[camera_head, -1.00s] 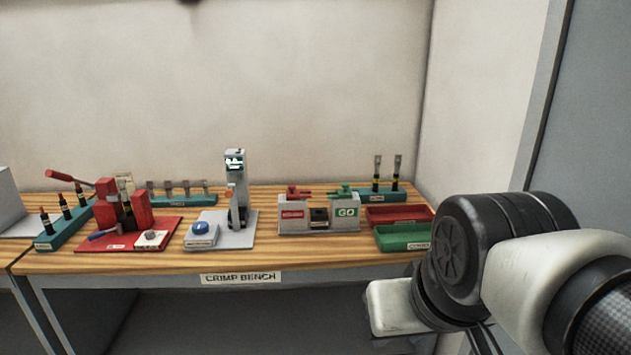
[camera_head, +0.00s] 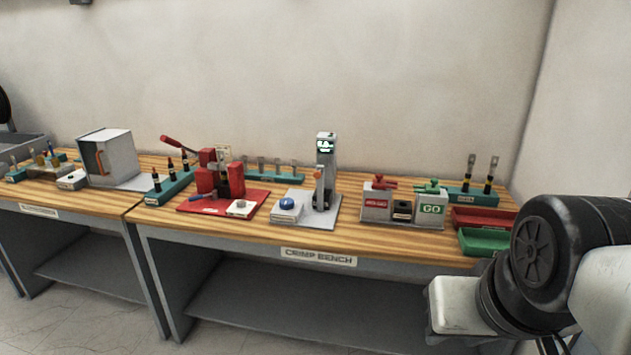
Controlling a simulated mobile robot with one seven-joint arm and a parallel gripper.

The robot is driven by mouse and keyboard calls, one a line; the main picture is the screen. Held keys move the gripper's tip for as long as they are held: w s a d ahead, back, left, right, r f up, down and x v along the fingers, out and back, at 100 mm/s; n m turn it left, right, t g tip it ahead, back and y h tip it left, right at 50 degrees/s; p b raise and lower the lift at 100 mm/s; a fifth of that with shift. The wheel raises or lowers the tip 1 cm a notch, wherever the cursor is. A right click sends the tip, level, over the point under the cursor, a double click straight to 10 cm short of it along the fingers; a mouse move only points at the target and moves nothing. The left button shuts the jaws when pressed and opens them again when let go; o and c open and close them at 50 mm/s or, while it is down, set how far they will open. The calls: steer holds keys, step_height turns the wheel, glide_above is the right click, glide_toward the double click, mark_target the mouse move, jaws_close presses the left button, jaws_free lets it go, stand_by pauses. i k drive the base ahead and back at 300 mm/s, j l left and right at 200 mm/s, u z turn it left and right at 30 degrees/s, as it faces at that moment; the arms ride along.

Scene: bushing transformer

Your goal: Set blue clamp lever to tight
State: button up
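On the crimp bench, a red hand press (camera_head: 221,180) stands on a red base plate (camera_head: 262,196). A small blue lever (camera_head: 198,199) lies low at the front left of this press, above a white label. It is small in the picture, and I cannot tell whether it is set loose or tight. My arm fills the lower right of the view, well apart from the press. The fingers of my gripper do not show.
A blue-button scale-like stand (camera_head: 325,165) and grey go/no-go gauge blocks (camera_head: 376,206) stand right of the press. A teal rack (camera_head: 172,188) with dark bushings is at its left. Red (camera_head: 484,221) and green trays (camera_head: 484,243) sit near my arm. A second bench (camera_head: 60,201) adjoins at left.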

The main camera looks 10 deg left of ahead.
mark_target(214, 192)
steer(key=u, duration=1.15)
steer(key=i+j, duration=0.2)
steer(key=i, duration=0.3)
steer(key=i+j, duration=0.2)
steer(key=i, duration=0.35)
steer(key=i+j+z, duration=0.1)
steer(key=i+j, duration=0.15)
steer(key=i, duration=0.25)
steer(key=i+j, duration=0.25)
steer(key=i, duration=0.25)
steer(key=i+j+z, duration=0.1)
steer(key=i+j, duration=0.15)
steer(key=i, duration=0.3)
steer(key=i+j, duration=0.25)
steer(key=i, duration=0.25)
